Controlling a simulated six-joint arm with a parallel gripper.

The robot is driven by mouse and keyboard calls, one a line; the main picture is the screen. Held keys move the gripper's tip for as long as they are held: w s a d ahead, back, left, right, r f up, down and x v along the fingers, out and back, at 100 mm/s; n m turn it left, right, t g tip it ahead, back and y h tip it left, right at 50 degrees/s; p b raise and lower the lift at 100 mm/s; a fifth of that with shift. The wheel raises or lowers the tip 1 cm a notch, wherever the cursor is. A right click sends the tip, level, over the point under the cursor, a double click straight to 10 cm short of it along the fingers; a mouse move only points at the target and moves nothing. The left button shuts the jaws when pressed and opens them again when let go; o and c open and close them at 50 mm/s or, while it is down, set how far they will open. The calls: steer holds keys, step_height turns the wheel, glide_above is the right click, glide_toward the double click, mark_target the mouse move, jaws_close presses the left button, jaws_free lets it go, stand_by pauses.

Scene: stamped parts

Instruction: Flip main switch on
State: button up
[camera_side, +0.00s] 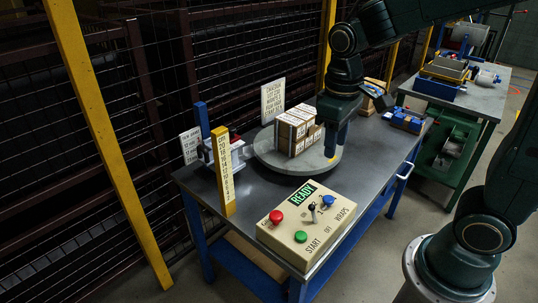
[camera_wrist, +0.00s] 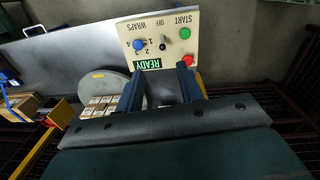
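The beige control panel (camera_side: 270,236) sits on the near end of the bench; it also shows upside down in the wrist view (camera_wrist: 143,28). Its small dark toggle switch (camera_side: 312,210) stands near the panel's middle, by the OFF label, and shows in the wrist view (camera_wrist: 163,44). Which way its lever leans is too small to tell. Around it are a blue knob (camera_side: 328,201), a red button (camera_side: 276,216), a green button (camera_side: 301,236) and a lit green READY sign (camera_side: 302,194). My gripper (camera_side: 332,150) points down over the turntable, behind the panel. Its blue fingers (camera_wrist: 159,77) are apart and empty.
Stacked cartons (camera_side: 293,130) stand on the round turntable (camera_side: 320,165), close beside my gripper. A yellow scale post (camera_side: 222,170) rises left of the panel. A mesh fence runs behind the bench. Bare bench lies between turntable and panel.

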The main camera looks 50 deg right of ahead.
steer(key=s+r+t, duration=0.2)
steer(key=s+r, duration=0.2)
steer(key=s, duration=0.2)
steer(key=shift+r+m+t, duration=0.25)
steer(key=shift+m+t, duration=0.05)
steer(key=shift+t, duration=0.1)
stand_by(0.7)
steer(key=shift+s+a+r+t+y, duration=0.1)
steer(key=shift+s+r+t+y, duration=0.1)
steer(key=shift+s+t, duration=0.45)
steer(key=shift+s+a+r+t+y, duration=0.1)
steer(key=shift+s+r+t, duration=0.15)
steer(key=shift+s, duration=0.85)
steer(key=shift+s+a+r+t+y, duration=0.15)
steer(key=shift+s+t, duration=0.25)
steer(key=shift+s, duration=0.45)
